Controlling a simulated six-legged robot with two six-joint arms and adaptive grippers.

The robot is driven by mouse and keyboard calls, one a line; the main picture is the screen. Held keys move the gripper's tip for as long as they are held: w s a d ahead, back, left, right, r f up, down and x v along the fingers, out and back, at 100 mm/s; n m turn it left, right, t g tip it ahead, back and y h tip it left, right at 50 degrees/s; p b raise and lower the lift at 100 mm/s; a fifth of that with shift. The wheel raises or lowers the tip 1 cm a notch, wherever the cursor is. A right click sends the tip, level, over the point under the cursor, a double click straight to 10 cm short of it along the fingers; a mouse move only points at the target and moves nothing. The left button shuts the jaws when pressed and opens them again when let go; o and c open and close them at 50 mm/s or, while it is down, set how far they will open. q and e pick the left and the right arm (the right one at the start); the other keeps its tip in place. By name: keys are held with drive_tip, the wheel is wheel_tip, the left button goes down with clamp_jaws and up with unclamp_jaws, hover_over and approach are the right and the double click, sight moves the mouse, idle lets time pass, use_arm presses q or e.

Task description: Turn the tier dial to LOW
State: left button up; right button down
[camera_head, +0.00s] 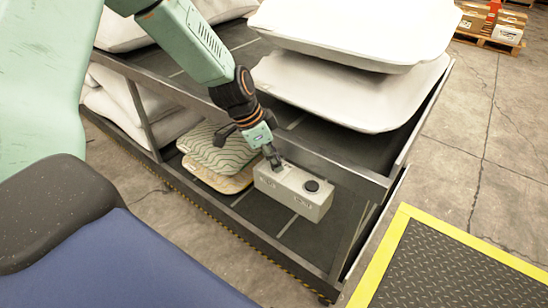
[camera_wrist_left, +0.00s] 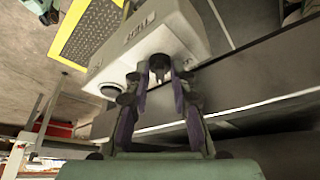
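My left gripper (camera_head: 277,163) points down at the left part of the box top. In the left wrist view, the same box (camera_wrist_left: 175,35) fills the upper middle. A small dark dial (camera_wrist_left: 160,66) sits between the fingertips of my left gripper (camera_wrist_left: 161,78). The fingers stand apart on either side of it; whether they touch it is unclear. The dial's setting cannot be read. My right gripper is out of view.
White pillows (camera_head: 350,85) lie on the rack (camera_head: 340,172) behind the box. A patterned pillow (camera_head: 220,147) lies on the lower shelf, left of the box. A black mat with a yellow border (camera_head: 435,270) lies on the floor at right. A pallet (camera_head: 490,40) stands far right.

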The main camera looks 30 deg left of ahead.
use_arm(q)
clamp_jaws()
